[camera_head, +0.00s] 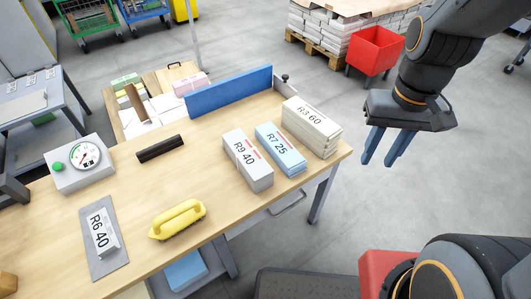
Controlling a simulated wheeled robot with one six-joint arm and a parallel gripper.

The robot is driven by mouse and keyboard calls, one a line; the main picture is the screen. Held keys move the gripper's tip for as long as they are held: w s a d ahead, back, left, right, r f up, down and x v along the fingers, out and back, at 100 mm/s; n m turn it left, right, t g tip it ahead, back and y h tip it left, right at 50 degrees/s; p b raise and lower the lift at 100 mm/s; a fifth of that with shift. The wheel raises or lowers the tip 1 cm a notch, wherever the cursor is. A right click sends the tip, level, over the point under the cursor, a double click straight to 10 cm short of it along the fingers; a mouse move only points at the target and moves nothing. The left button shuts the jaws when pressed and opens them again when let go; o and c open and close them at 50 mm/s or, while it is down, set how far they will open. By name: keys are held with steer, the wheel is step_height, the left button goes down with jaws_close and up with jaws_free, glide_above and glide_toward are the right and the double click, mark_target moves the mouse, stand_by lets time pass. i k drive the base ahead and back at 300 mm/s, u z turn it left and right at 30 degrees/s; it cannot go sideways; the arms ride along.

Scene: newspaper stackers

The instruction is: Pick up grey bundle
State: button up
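The grey bundle (248,164), marked R9 40, lies flat on the wooden table (300,204), left of a blue bundle (280,151) marked R7 25. A cream bundle (313,126) marked R3 60 lies at the right of this row. My gripper (379,160) hangs right of the table, above the floor and apart from all the bundles. Its two blue fingers point down with a gap between them, and nothing is held.
A blue upright board (229,91) stands behind the bundles. A red bin (374,50) stands behind.

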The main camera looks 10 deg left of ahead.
mark_target(259, 175)
steer(key=z, duration=0.15)
steer(key=k, duration=0.75)
steer(key=u, duration=0.9)
steer(key=i, duration=0.5)
